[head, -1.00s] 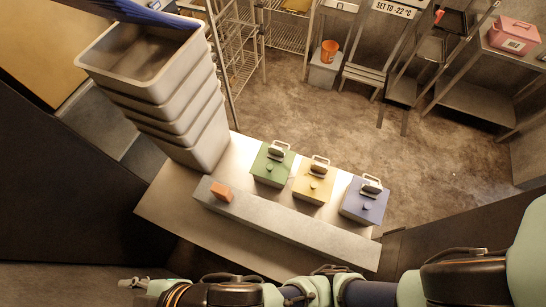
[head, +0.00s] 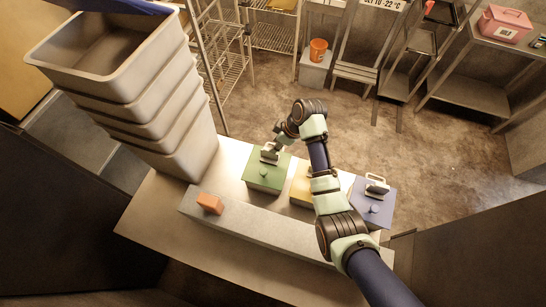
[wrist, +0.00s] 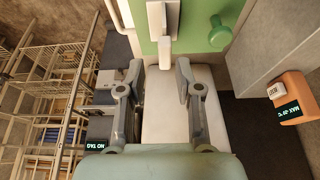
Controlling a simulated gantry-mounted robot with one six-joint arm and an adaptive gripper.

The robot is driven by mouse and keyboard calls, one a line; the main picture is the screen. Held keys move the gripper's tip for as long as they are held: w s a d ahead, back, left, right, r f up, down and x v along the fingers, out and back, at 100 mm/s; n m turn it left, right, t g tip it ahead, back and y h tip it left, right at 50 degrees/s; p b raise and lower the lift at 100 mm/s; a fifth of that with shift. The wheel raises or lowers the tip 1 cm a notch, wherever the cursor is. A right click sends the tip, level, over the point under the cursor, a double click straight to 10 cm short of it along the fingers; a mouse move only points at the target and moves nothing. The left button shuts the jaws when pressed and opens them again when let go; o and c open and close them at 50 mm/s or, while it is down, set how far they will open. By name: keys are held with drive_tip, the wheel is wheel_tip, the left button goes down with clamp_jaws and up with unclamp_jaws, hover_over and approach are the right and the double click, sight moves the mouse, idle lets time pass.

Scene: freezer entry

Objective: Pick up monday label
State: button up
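I cannot make out a Monday label in either view. A green box (head: 266,171) with an upright handle and a round knob stands on the bench. My gripper (head: 270,152) is at its handle end, seen from above. In the wrist view my gripper (wrist: 157,80) is open, its two fingers apart with nothing held between them. The green box (wrist: 195,45) and its pale handle (wrist: 163,30) lie just beyond the fingertips. A yellow box (head: 302,188) is partly hidden by my arm. A blue box (head: 371,205) stands to its right.
The bench (head: 160,215) carries a raised grey ledge (head: 270,230) with an orange block (head: 210,203); its text shows in the wrist view. Stacked grey bins (head: 130,80) stand at left. Wire racks (head: 215,65) are behind. Open floor (head: 420,150) lies beyond the bench.

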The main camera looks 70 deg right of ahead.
sight(270, 158)
drive_tip(key=shift+w+f, duration=0.15)
drive_tip(key=shift+f, duration=0.2)
drive_tip(key=x, duration=0.7)
drive_tip(key=shift+s+a+f, duration=0.2)
drive_tip(key=shift+s+a, duration=0.05)
drive_tip(key=shift+a, duration=0.05)
clamp_jaws()
